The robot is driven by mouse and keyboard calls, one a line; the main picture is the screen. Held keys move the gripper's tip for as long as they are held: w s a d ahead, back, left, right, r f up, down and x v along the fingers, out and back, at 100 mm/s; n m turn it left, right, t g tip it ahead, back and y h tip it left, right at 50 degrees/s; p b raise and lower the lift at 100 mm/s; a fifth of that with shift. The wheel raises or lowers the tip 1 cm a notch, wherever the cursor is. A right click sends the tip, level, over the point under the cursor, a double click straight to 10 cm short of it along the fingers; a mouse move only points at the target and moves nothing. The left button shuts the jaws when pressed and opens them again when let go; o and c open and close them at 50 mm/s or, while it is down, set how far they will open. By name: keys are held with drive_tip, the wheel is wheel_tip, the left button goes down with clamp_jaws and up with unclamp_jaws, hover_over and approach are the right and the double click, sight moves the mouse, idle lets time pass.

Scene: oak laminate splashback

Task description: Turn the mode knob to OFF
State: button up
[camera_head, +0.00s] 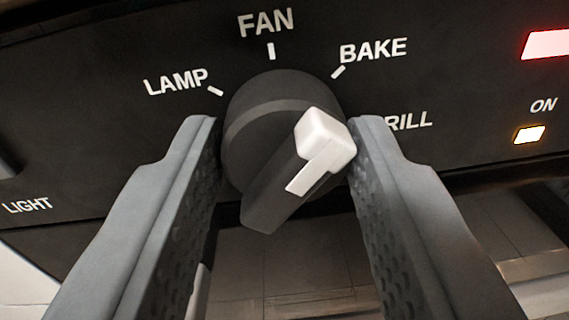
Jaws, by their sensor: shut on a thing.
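The mode knob (262,118) is a dark round dial with a raised grip bar, in the middle of the view on a black control panel (120,45). A white pointer (325,140) marks the bar's upper right end, towards the right-hand side of the dial near the partly hidden "RILL" lettering. The labels LAMP, FAN and BAKE show around the dial; no OFF label is visible. My gripper (287,122) has one finger on each side of the knob and is shut on it. The right fingertip covers part of the lettering beside it.
A lit amber lamp (529,135) under the word ON and a red lit display (547,45) are on the panel at the right. The word LIGHT is at the lower left, beside a partly visible grey part. Below the panel is a paler surface.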

drive_tip(key=n, duration=1.2)
drive_tip(key=n+y, duration=0.1)
drive_tip(key=n, duration=0.2)
drive_tip(key=shift+f+n+t, duration=0.1)
drive_tip(key=shift+n+t, duration=0.2)
drive_tip(key=shift+n, duration=0.1)
drive_tip(key=n, duration=0.6)
drive_tip(key=shift+n, duration=0.4)
drive_tip(key=n+y, duration=0.1)
drive_tip(key=n, duration=0.5)
drive_tip(key=shift+d+n, duration=0.1)
drive_tip(key=shift+n, duration=0.3)
drive_tip(key=shift+f, duration=0.1)
drive_tip(key=o, duration=1)
drive_tip(key=s, duration=1.7)
drive_tip(key=shift+s+d+f, duration=0.15)
drive_tip(key=shift+s+d, duration=0.05)
drive_tip(key=shift+d, duration=0.2)
